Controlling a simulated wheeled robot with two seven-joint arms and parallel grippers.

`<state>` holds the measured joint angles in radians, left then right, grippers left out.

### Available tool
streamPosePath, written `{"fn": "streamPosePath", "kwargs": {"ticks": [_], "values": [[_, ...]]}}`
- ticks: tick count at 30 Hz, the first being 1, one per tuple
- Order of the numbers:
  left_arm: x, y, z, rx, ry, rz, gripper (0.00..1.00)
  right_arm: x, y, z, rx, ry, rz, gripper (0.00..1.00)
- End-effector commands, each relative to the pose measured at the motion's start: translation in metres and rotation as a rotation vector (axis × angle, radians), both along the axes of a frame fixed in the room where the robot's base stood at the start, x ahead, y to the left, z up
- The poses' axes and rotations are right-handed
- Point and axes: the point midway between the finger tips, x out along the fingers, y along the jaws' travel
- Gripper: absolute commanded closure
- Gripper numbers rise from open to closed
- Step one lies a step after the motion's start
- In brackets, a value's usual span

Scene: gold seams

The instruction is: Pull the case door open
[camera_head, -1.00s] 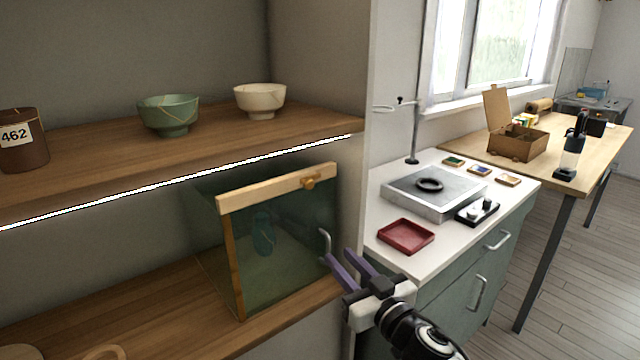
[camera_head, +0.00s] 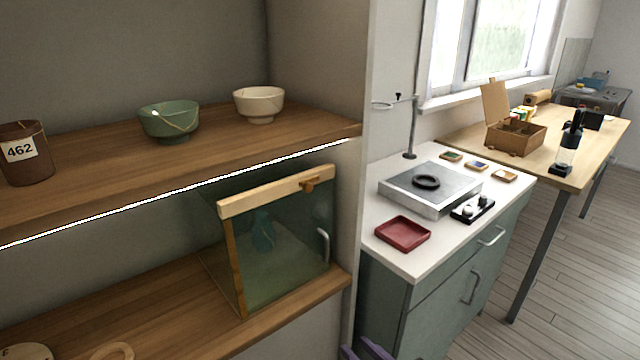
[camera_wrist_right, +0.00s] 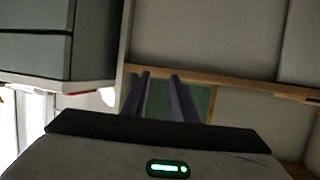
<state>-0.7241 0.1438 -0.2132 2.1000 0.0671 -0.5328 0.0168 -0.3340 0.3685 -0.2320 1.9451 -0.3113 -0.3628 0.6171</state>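The glass case (camera_head: 277,190) stands on the lower shelf, with a pale wooden top rail and a wooden post at its front left. Its glass front door (camera_head: 285,265) looks shut. A curved metal handle (camera_head: 323,246) is at the door's right side. A small wooden knob or latch (camera_head: 310,184) is on the top rail. A blurred teal object (camera_head: 263,232) shows behind the glass. My right gripper (camera_head: 366,349) shows only as purple fingers at the bottom edge, below and right of the handle and apart from it. In the right wrist view its fingers (camera_wrist_right: 160,95) are spread and empty. My left gripper is out of view.
A white-topped cabinet (camera_head: 385,265) with a red tray (camera_head: 403,233) stands right of the shelf wall.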

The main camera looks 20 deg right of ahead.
Motion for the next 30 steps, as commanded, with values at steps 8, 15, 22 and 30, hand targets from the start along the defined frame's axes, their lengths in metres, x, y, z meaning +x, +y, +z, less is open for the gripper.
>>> {"fn": "streamPosePath", "kwargs": {"ticks": [8,15,22,30], "values": [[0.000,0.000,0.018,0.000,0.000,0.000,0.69,-0.045,0.013,-0.032,-0.008,0.133,0.010,0.74],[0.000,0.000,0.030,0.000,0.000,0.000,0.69,-0.085,0.025,-0.056,-0.011,0.237,0.028,0.74],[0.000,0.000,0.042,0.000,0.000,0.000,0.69,-0.126,0.038,-0.074,-0.011,0.334,0.050,0.74],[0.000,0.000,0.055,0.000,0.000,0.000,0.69,-0.175,0.054,-0.089,-0.006,0.440,0.080,0.74]]}}
